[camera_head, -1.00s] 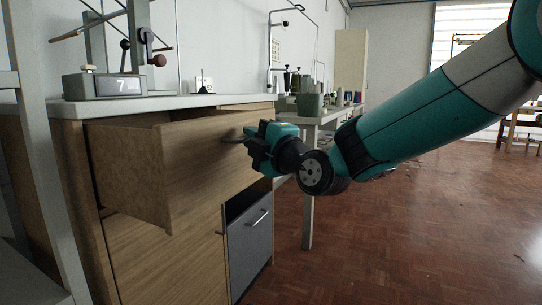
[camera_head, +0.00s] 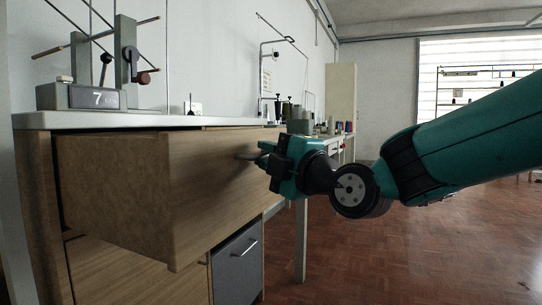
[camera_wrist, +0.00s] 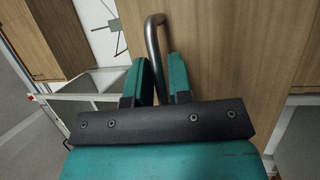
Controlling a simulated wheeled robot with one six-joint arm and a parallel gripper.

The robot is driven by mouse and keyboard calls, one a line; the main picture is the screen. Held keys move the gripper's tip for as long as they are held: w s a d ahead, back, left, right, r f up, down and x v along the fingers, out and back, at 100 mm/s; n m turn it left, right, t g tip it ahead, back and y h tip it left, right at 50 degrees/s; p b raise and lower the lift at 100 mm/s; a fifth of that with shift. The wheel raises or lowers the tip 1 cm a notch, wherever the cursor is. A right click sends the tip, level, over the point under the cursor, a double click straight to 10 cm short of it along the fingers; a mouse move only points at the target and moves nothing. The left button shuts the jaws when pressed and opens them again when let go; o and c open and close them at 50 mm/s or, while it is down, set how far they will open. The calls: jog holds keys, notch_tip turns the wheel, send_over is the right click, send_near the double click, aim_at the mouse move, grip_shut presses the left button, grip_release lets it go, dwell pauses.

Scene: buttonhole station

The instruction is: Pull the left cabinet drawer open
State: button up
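The wooden left drawer (camera_head: 215,185) stands out of the cabinet, with its side panel (camera_head: 115,190) showing in the head view. Its metal bar handle (camera_wrist: 153,42) shows in the wrist view against the wood front. My gripper (camera_head: 262,158) is at the drawer front, reaching in from the right. In the wrist view the two teal fingers of my gripper (camera_wrist: 158,66) lie on either side of the handle bar, close against it. The drawer's inside is hidden.
A grey lower front with a handle (camera_head: 237,265) sits below the drawer. A table with spools (camera_head: 335,135) stands behind. The floor at right is open.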

jog(key=shift+o, duration=0.9)
jog(key=shift+d, duration=0.1)
jog(key=b+v, duration=0.3)
jog(key=v, duration=1.4)
jog(key=shift+s, duration=0.2)
jog(key=shift+f, duration=0.15)
